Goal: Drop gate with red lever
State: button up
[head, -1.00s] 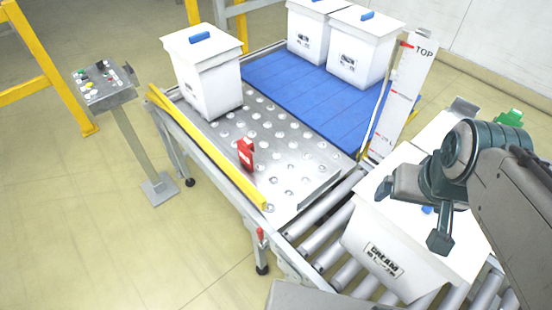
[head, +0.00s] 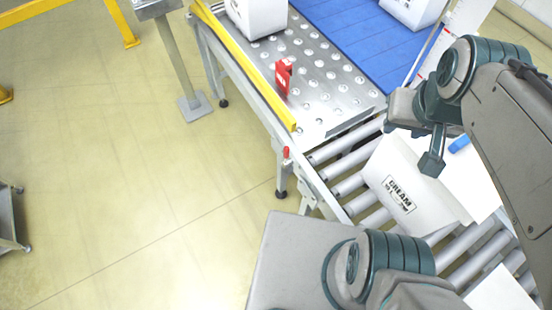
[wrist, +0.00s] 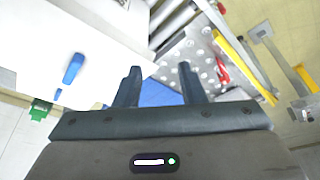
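A small red lever (head: 287,153) sits on the side of the conveyor frame, where the ball table (head: 330,60) meets the rollers. A metal plate (head: 350,124) stands along that end of the ball table; I cannot tell for sure whether it is the gate. My gripper (head: 418,135) hangs above and beside the white CREAM box (head: 415,190), to the right of the lever and well apart from it. In the wrist view my gripper's two fingers (wrist: 160,86) are spread with nothing between them.
A red block (head: 283,77) stands on the ball table, beside a yellow rail (head: 245,65). Another white box (head: 258,15) is at the table's far end, by a blue belt (head: 350,35). A control pedestal (head: 178,60) stands left.

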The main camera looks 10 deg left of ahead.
aim_at(286, 163)
jog(key=u, duration=0.95)
jog(key=k, duration=0.5)
jog(key=u, duration=1.65)
jog(key=i, duration=0.75)
jog(key=z, duration=1.3)
